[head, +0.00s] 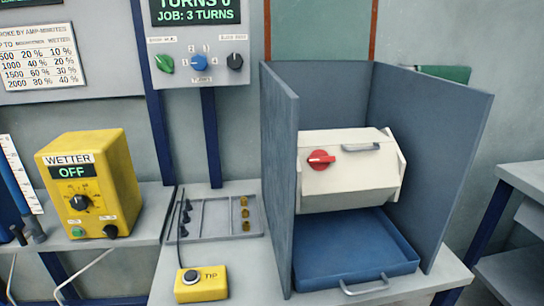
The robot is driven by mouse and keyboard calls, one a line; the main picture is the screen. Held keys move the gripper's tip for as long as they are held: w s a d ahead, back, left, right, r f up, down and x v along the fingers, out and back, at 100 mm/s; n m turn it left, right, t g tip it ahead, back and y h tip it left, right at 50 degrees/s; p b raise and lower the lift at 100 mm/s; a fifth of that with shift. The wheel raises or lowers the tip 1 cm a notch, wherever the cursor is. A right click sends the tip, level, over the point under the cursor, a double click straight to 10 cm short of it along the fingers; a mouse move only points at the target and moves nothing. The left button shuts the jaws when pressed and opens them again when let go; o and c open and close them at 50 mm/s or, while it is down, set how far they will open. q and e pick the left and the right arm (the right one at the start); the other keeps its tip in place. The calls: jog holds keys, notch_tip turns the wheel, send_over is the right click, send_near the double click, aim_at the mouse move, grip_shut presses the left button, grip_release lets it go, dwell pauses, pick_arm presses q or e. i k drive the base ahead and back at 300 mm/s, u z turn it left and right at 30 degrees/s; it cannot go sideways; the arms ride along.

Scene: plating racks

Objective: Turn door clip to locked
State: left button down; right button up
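A red clip (321,160), which looks like the door clip, sits on the upper left of the front face of a cream-white barrel (350,190). Its handle points roughly sideways, slightly tilted; no lock marking is readable at this size. A grey bar handle (361,147) is on the same face, right of the clip. The barrel stands between the grey side walls of a bay (440,150). Neither of my grippers shows in the head view.
A blue tray (350,251) with a front handle lies below the barrel. Left are a yellow TIP box (201,284), a grey rack tray (218,234) with small parts, and a yellow wetter box (88,184) reading OFF. A knob panel (199,62) hangs above.

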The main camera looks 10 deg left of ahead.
aim_at(318, 160)
jog(key=z, duration=2.45)
jog(key=i, duration=1.45)
jog(key=u, duration=2.65)
